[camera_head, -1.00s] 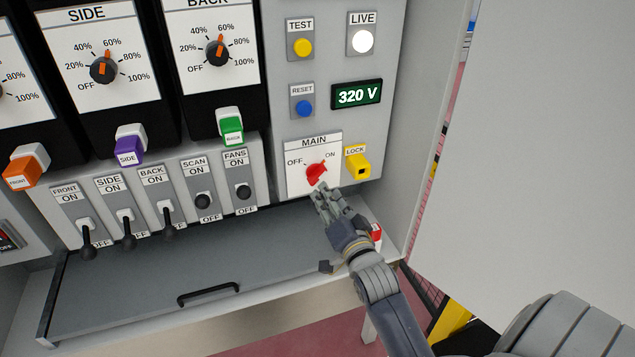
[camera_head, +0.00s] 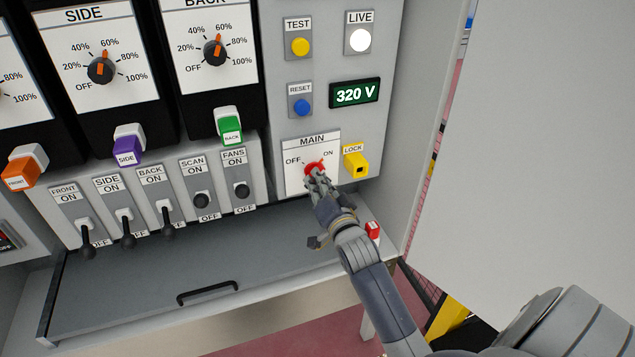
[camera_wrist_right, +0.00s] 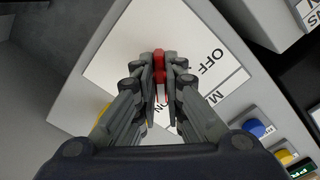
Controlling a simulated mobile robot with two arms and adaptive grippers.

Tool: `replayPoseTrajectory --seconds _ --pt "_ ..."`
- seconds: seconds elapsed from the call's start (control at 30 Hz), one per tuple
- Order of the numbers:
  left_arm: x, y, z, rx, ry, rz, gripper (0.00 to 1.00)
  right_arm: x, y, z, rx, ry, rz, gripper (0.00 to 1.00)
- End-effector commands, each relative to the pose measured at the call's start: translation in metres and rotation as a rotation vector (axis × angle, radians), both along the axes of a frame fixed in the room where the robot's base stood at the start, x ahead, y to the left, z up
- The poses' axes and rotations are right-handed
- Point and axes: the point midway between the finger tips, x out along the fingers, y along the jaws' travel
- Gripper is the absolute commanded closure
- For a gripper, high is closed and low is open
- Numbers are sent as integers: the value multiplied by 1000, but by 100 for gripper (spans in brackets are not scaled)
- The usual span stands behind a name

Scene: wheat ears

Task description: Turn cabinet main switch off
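The main switch is a red rotary knob (camera_head: 313,167) on a white plate labelled MAIN (camera_head: 301,178), low on the grey cabinet panel. OFF is printed to its left and ON to its right; the fingers partly hide the knob, and its pointer is hard to read. My right gripper (camera_head: 316,177) is at the knob, coming from below right. In the right wrist view, its two fingers (camera_wrist_right: 159,72) lie close on both sides of the red knob (camera_wrist_right: 159,64) and appear to touch it. My left gripper is not in view.
A yellow LOCK piece (camera_head: 356,165) sits just right of the plate. A blue RESET button (camera_head: 302,107) and a 320 V display (camera_head: 355,94) are above. A grey drawer front or shelf with a black handle (camera_head: 208,292) lies below. A side wall stands at the right.

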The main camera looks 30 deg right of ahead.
Motion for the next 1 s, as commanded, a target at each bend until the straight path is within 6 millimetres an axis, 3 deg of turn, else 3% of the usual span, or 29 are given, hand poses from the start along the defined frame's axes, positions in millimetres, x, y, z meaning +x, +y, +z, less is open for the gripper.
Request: replayPoseTrajectory --seconds 0.47,1.0 --pt "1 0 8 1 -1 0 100 0 -1 1 -92 23 -1 100" --pt "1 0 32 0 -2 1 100 -1 -3 -1 -551 135 0 100"
